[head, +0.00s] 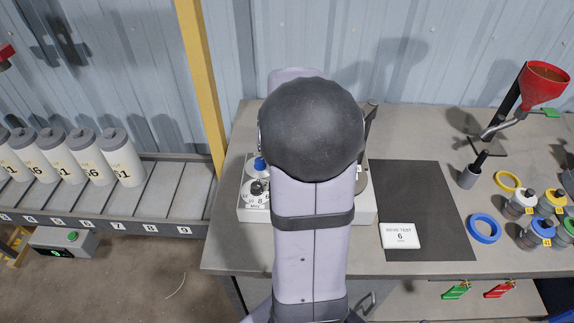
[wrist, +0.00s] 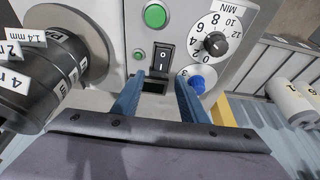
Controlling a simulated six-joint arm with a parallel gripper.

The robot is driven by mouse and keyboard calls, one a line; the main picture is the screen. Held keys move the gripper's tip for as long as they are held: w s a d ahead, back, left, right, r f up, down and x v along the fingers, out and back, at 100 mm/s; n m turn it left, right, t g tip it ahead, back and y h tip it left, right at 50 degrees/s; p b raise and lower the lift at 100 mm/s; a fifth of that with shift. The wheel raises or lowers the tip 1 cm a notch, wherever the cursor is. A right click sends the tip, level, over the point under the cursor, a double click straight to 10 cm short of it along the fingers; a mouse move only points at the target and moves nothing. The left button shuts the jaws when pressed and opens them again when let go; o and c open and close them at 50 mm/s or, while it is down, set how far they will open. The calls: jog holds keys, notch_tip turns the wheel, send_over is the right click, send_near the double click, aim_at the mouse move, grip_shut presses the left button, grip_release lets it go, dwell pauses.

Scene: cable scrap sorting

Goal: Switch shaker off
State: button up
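The shaker (head: 368,213) is a pale box on the table, mostly hidden behind my arm in the head view. In the wrist view its panel (wrist: 187,25) has a black rocker switch (wrist: 164,57) marked I and O; I cannot tell which side is pressed. A green button (wrist: 155,15) sits beside the switch, with a small green light below it. A minute dial (wrist: 215,43) and a blue knob (wrist: 202,79) are to the right. My gripper (wrist: 160,80) is open and empty, its two blue fingers apart close to the panel, below the switch. A small dark display shows between them.
Dark sieves (wrist: 65,60) labelled by mm and a pan stand left of the panel in the wrist view. In the head view a black mat (head: 430,185) with a white card (head: 400,236) lies to the right. Canisters (head: 120,158) line the conveyor (head: 180,190) on the left.

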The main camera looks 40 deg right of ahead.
jog(key=v, duration=0.4)
jog(key=shift+b, duration=0.3)
jog(key=s+a+f+n+g+y, duration=0.1)
jog(key=s+a+f+n, duration=0.2)
jog(key=a, duration=0.5)
jog(key=s+a+f+n, duration=0.3)
jog(key=a, duration=0.6)
jog(key=s+a+f+n+g+y, duration=0.1)
jog(key=s+a+f+n, duration=0.2)
jog(key=a, duration=0.6)
jog(key=shift+s+g+y, duration=0.3)
jog(key=shift+s, duration=0.2)
